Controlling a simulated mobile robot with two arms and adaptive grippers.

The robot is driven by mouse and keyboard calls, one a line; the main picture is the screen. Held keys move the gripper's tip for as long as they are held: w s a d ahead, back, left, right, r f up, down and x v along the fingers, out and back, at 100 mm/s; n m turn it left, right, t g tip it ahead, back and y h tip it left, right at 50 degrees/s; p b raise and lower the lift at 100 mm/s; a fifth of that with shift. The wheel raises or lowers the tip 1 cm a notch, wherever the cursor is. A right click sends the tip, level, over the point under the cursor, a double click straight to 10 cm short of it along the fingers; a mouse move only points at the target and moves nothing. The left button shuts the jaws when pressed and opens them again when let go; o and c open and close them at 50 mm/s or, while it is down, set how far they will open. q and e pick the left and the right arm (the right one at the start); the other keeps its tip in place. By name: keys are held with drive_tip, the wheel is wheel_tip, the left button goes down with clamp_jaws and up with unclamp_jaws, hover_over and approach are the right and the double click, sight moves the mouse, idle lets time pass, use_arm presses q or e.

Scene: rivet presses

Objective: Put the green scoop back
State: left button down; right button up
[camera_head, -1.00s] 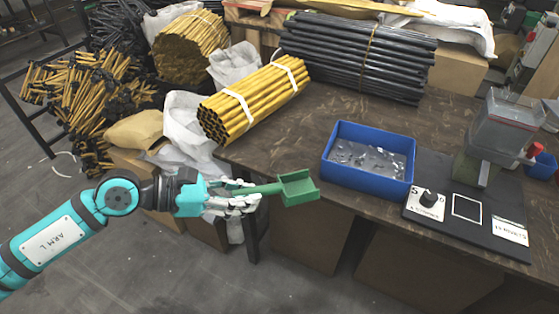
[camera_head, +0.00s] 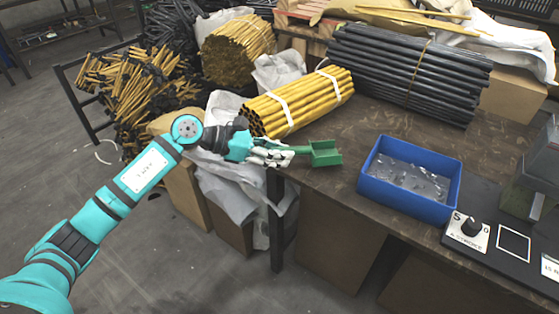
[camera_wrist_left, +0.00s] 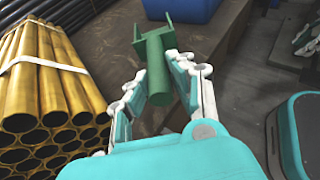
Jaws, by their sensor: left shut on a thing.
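The green scoop (camera_head: 324,153) is in my left gripper (camera_head: 284,153), which is shut on its handle. The scoop's square head points right, over the near edge of the brown table and left of the blue bin. In the left wrist view the scoop (camera_wrist_left: 156,62) points away from me, its handle between the two fingers of my left gripper (camera_wrist_left: 160,88). I cannot tell whether the scoop touches the table.
The blue bin (camera_head: 366,180) holds small parts in clear bags. A strapped bundle of yellow tubes (camera_head: 310,100) lies just behind my left gripper. Dark tubes (camera_head: 405,65) lie at the back. A black press base (camera_head: 480,262) stands at right. Bare table lies between bin and tubes.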

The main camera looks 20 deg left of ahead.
use_arm(q)
wheel_tip(320, 180, down, 2)
drive_tip(key=shift+f, duration=0.25)
use_arm(e)
drive_tip(key=shift+v, duration=0.8)
